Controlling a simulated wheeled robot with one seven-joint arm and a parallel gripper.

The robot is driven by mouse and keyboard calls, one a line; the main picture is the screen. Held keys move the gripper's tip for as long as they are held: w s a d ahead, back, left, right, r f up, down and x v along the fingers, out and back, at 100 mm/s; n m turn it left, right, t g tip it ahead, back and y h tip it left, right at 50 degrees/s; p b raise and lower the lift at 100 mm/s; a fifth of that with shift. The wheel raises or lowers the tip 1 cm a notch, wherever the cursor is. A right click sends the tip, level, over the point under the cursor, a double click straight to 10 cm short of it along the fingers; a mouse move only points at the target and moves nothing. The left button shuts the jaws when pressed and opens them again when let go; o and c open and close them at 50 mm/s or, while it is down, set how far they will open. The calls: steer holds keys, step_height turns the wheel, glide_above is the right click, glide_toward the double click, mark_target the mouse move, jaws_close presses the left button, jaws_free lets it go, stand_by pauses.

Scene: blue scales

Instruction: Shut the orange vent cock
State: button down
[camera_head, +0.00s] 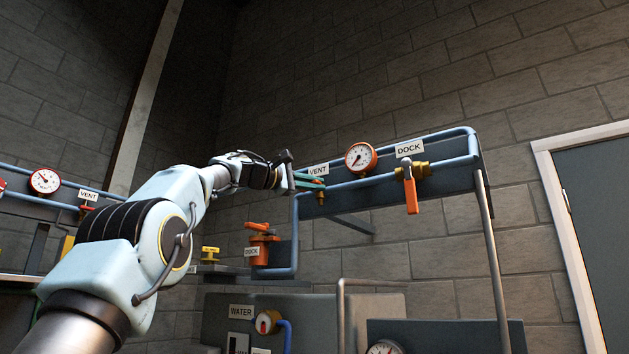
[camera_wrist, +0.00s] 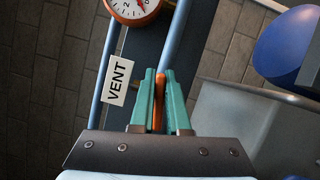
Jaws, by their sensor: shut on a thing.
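The orange vent cock handle (camera_wrist: 158,88) shows edge-on in the wrist view, between the two green fingers of my gripper (camera_wrist: 157,85). The fingers are shut on it. A white VENT label (camera_wrist: 117,81) is on the panel just left of them. In the head view my gripper (camera_head: 311,182) reaches the pipe panel from the left, beneath the VENT label (camera_head: 318,169). There my fingers hide most of the cock, and its exact angle is hard to tell.
A round gauge (camera_head: 361,158) sits right of the vent label. Further right, an orange handle (camera_head: 410,195) hangs down under the DOCK label (camera_head: 409,148). Another orange valve (camera_head: 264,243) stands lower left. A second VENT label (camera_head: 88,195) is on the far-left pipes.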

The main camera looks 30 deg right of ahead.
steer(key=shift+s+d+f+m+y, duration=0.1)
steer(key=shift+m+y, duration=0.05)
steer(key=shift+m, duration=0.4)
steer(key=shift+s+m+y, duration=0.1)
steer(key=shift+m+y, duration=0.05)
steer(key=shift+m, duration=0.4)
steer(key=shift+w+f+g, duration=0.15)
steer(key=shift+f+g, duration=0.15)
steer(key=c, duration=0.9)
jaws_free()
steer(key=shift+r, duration=0.1)
steer(key=s+a+b, duration=0.1)
steer(key=a+b, duration=0.3)
steer(key=a, duration=0.7)
steer(key=shift+s+b, duration=0.15)
steer(key=shift+b, duration=0.15)
